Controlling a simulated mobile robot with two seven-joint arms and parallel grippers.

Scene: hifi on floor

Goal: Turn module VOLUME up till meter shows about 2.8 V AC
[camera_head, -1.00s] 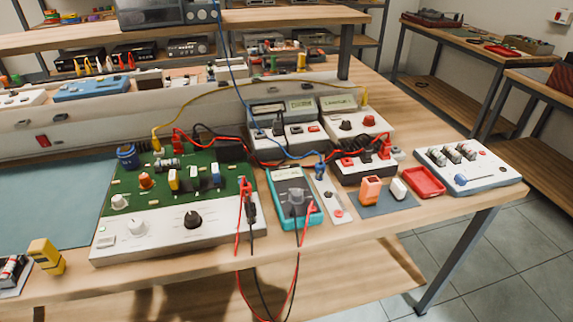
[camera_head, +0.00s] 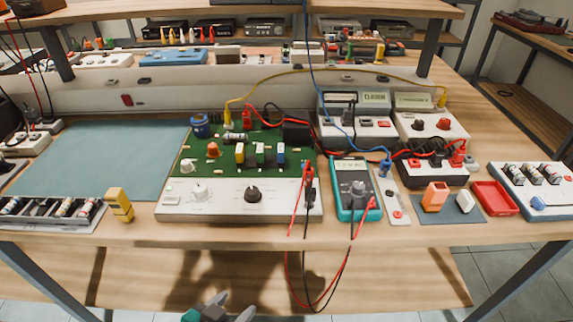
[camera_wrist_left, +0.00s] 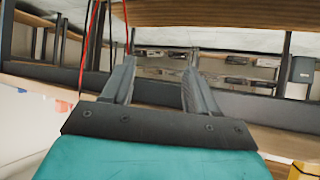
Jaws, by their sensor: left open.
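The module is a green circuit board (camera_head: 222,150) with a white front panel (camera_head: 285,208). The panel carries a white knob (camera_head: 199,192) on the left and a black knob (camera_head: 253,195) near the middle. Their labels are too small to read. The teal handheld meter (camera_head: 345,205) lies to the right of the module. Its display cannot be read. My left gripper (camera_head: 229,302) is low in front of the bench edge, well below the panel. In the left wrist view the left gripper (camera_wrist_left: 160,65) is open and empty. My right gripper is not in view.
Red and black leads (camera_head: 303,270) hang over the bench's front edge, right of my left gripper. A yellow block (camera_head: 119,204) stands left of the module. A bare blue-green mat (camera_head: 95,165) covers the bench at left. A red tray (camera_head: 494,198) sits at right.

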